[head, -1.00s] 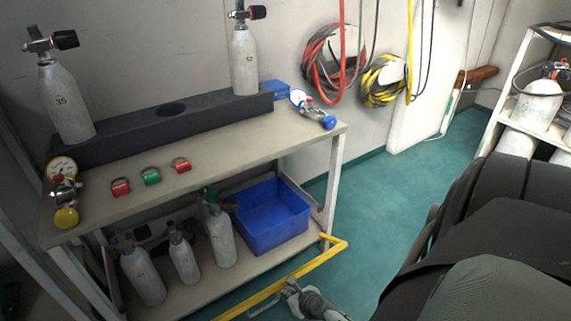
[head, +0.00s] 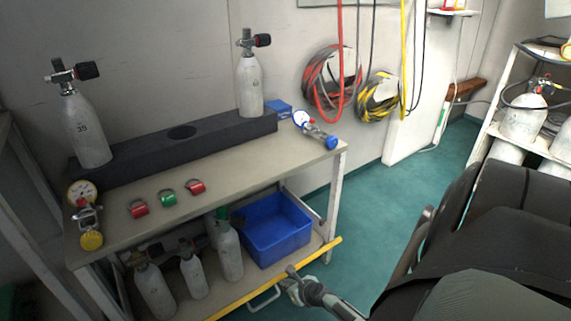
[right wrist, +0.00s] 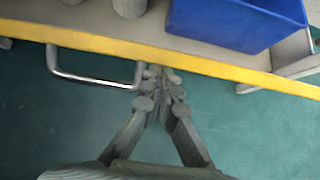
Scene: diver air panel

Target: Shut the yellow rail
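The yellow rail (head: 312,260) runs along the front of the lower shelf of the bench. It also crosses the right wrist view (right wrist: 215,68). A silver U-shaped handle (right wrist: 95,80) hangs from its near side, also visible in the head view (head: 264,301). My right gripper (head: 291,277) is at the rail, just right of the handle. In the right wrist view its fingertips (right wrist: 162,76) are together, empty, against or very close to the rail's near edge; contact is not certain. My left gripper is not in view.
A blue bin (head: 277,236) and several grey cylinders (head: 230,253) stand on the lower shelf behind the rail. The bench top (head: 235,165) carries a black rack, gauges and coloured rings. Green floor lies between.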

